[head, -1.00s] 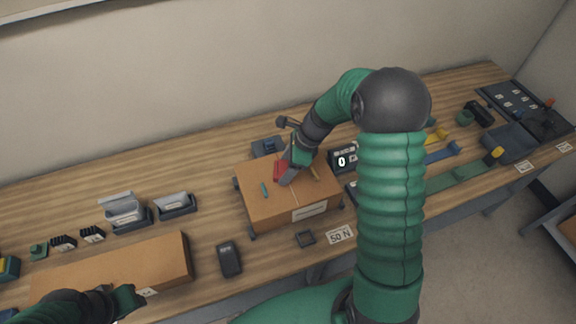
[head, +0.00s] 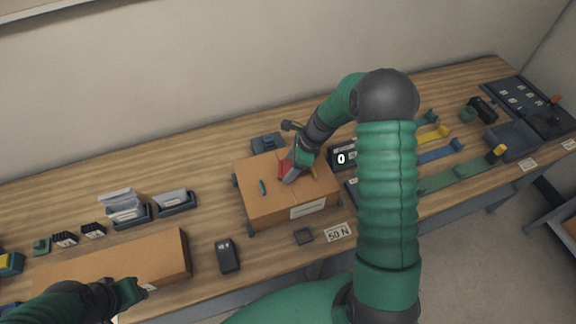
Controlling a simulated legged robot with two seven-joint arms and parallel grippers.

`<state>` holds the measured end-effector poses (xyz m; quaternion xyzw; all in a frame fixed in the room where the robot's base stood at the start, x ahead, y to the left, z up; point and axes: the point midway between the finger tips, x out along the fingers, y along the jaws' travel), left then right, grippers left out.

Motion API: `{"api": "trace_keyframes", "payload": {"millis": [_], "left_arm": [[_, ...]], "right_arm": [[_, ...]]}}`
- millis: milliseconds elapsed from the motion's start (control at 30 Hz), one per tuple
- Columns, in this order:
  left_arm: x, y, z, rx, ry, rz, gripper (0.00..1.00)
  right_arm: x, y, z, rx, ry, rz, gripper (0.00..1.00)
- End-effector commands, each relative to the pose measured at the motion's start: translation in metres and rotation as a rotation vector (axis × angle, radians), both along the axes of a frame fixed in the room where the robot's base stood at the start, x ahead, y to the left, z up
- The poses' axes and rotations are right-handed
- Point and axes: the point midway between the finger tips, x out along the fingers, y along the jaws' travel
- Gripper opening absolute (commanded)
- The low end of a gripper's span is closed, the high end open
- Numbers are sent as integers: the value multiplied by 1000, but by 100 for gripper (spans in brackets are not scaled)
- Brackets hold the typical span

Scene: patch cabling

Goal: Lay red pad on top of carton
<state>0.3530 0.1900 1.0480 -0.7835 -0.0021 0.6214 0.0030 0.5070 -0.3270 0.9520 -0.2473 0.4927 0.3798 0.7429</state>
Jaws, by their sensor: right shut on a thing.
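The carton (head: 262,207) is a brown box near the middle of the table, with a white label on its front. The red pad (head: 283,170) shows as a small red patch at my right gripper (head: 290,176), over the carton's top. My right gripper is shut on the pad, partly hiding it. I cannot tell whether the pad touches the carton. My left gripper (head: 131,293) is at the lower left, in front of another brown box; whether it is open or shut is not clear.
A small teal piece (head: 262,187) lies on the carton's top. A long brown box (head: 110,262) lies at the left. A display reading 0 (head: 342,158) stands right of the carton.

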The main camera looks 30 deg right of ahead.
Motion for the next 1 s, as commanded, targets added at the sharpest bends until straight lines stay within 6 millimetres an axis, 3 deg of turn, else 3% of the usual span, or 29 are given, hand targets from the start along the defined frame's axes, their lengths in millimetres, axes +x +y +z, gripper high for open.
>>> {"api": "trace_keyframes", "payload": {"millis": [100,133,267,633,767,1000], "left_arm": [[0,0,0,0,0,0,36],[0,0,0,0,0,0,36],[0,0,0,0,0,0,36],[0,0,3,0,0,1,36],[0,0,3,0,0,0,36],[0,0,0,0,0,0,36]], "right_arm": [[0,2,0,-1,0,1,24],[0,3,0,-2,0,1,67],[0,4,1,-3,0,1,84],[0,0,6,-1,-1,1,84],[-2,-6,27,-4,-5,-1,84],[-17,-25,88,-4,-6,0,84]]}}
